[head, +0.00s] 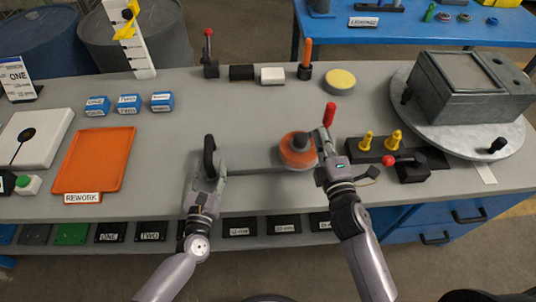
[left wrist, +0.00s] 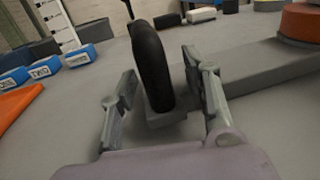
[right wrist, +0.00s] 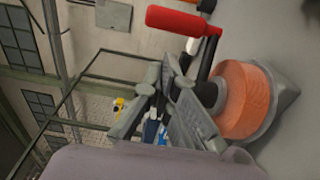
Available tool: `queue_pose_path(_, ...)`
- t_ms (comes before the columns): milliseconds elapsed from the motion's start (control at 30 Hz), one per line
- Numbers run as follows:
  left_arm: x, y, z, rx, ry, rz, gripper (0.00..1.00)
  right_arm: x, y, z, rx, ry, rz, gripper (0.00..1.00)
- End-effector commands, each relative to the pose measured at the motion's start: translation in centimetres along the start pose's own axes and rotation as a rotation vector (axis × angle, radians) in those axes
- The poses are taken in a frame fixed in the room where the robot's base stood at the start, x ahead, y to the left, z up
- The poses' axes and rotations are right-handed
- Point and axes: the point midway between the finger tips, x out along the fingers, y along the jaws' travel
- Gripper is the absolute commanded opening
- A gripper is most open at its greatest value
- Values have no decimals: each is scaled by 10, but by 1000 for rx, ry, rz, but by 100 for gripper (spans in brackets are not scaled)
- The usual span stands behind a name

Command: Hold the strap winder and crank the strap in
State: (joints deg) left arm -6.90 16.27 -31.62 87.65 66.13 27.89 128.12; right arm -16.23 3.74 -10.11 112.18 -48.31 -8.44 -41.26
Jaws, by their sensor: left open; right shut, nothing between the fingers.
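The strap winder has an orange strap spool (head: 298,149), a grey bar (head: 255,172) running left from it, and a black upright handle (head: 209,157) at the bar's left end. Its crank has a red grip (head: 329,114) standing up at the spool's right. My left gripper (head: 208,183) is open, with its fingers on either side of the black handle (left wrist: 152,65) in the left wrist view; contact cannot be told. My right gripper (head: 326,165) is shut and empty beside the spool, below the red grip. In the right wrist view the red grip (right wrist: 183,20) is beyond the closed fingertips.
An orange tray (head: 95,160) and small blue blocks (head: 129,104) lie to the left. Yellow pegs (head: 394,139) on a black block and a red-knobbed lever (head: 390,160) stand close right of my right gripper. A grey box (head: 470,85) sits on a round turntable at the right.

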Motion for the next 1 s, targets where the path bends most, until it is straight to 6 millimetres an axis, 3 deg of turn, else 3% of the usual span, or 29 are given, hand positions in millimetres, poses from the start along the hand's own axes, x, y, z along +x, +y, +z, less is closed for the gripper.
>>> queue_pose_path(267, -14, 0, -1, 1, 3, 0, 44, 0, 0, 0, 0, 0, 0, 0)
queue_pose_path(700, -101, 0, -1, 0, 3, -1, 44, 0, 0, 0, 0, 0, 0, 0)
queue_pose_path(1000, -120, 0, 0, 0, 0, 0, 44, 0, 0, 0, 0, 0, 0, 0)
